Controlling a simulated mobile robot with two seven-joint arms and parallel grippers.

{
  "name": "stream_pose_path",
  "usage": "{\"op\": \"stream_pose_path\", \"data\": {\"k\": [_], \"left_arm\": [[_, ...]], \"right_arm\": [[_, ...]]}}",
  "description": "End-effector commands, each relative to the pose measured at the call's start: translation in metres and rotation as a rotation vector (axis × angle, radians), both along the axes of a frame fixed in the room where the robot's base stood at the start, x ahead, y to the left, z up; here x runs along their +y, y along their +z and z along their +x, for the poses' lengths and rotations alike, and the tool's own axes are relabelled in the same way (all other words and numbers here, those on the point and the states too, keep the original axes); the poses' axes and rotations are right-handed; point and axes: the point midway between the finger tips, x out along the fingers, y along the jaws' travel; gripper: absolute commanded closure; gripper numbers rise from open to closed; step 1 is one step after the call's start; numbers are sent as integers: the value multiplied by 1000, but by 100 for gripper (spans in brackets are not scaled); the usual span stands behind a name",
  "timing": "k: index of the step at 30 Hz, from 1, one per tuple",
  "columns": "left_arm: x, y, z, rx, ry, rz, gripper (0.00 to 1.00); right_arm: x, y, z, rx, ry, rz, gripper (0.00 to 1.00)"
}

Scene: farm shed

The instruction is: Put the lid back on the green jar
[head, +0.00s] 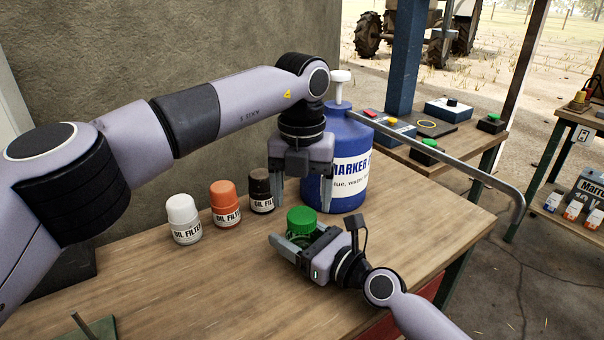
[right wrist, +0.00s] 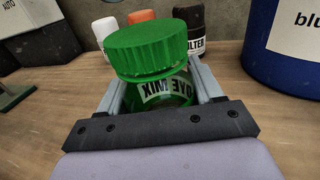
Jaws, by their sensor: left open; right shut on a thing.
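The green jar (right wrist: 165,88) is upright between the fingers of my right gripper (right wrist: 160,95), which is shut on it. Its label is partly visible. The ribbed green lid (right wrist: 146,48) is at the jar's mouth, looking tilted and shifted left in the right wrist view; I cannot tell whether it is seated. In the head view the lid (head: 301,217) shows above the right gripper, and most of the jar is hidden. My left gripper (head: 302,197) is open and empty, pointing down just above the lid, one finger to each side.
A large blue pump bottle (head: 345,190) stands close behind my left gripper. The wooden table's (head: 200,285) front left area is mostly clear.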

Motion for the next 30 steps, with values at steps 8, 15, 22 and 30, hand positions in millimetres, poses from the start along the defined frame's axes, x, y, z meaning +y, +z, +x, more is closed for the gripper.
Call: {"op": "stream_pose_path", "data": {"k": [8, 15, 22, 30], "left_arm": [[0, -30, 0, 0, -1, 0, 25], [0, -33, 0, -1, -1, 0, 25], [0, -32, 0, -1, -1, 0, 67], [0, -32, 0, -1, -21, 0, 82]], "right_arm": [[0, 0, 0, 0, 0, 0, 100], [0, 0, 0, 0, 0, 0, 100], [0, 0, 0, 0, 0, 0, 100], [0, 0, 0, 0, 0, 0, 100]]}}
